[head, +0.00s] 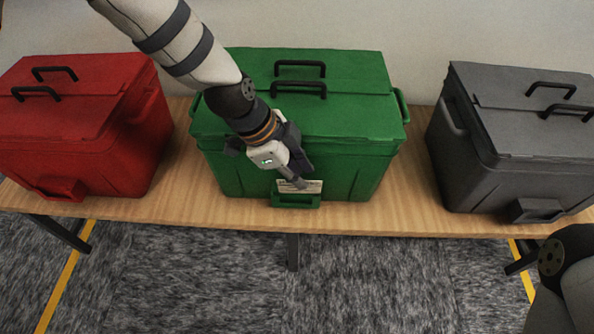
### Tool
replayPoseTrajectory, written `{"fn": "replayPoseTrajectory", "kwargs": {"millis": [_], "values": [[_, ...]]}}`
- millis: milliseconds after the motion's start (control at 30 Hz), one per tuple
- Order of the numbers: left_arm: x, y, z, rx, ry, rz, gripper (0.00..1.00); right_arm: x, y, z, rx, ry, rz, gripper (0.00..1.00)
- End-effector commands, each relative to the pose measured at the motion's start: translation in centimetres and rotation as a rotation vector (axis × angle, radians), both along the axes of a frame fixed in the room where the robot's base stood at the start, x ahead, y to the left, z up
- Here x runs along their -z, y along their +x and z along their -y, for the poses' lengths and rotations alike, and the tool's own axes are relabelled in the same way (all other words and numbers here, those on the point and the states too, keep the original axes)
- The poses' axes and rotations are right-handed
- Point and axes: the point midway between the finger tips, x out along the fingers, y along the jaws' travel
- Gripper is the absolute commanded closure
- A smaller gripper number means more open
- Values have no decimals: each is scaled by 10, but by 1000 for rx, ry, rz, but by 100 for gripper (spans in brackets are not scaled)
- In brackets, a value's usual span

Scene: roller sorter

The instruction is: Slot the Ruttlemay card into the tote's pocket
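A green tote (365,130) with a closed lid stands in the middle of the wooden table. A small green pocket (296,201) sits low on its front face. My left gripper (291,181) is in front of the tote, just above the pocket, shut on a pale card (308,187). The card is at the pocket's mouth; I cannot tell whether its lower edge is inside. Any writing on it is too small to read. My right gripper is not in view; only part of my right arm shows at the lower right.
A red tote (140,135) stands at the left and a grey tote (465,160) at the right, each with a front pocket. The wooden table (400,218) has bare gaps between totes. Its front edge is close below the pockets. Yellow lines mark the carpet.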

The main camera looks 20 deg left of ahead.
Motion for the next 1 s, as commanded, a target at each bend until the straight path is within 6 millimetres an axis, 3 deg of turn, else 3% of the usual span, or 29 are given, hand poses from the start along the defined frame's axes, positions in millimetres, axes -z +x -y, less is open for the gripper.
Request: {"fn": "replayPoseTrajectory", "kwargs": {"millis": [33, 367, 467, 800, 1000], "values": [[40, -30, -8, -15, 15, -97, 72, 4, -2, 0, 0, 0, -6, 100], [38, -30, -9, -15, 14, -94, 72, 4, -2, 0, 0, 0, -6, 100], [22, -30, -11, -14, 12, -83, 72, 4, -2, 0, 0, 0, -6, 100], [-61, -29, -23, -7, 5, -1, 72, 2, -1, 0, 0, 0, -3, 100], [-76, -29, -25, -3, 4, 14, 72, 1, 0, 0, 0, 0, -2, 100]]}}
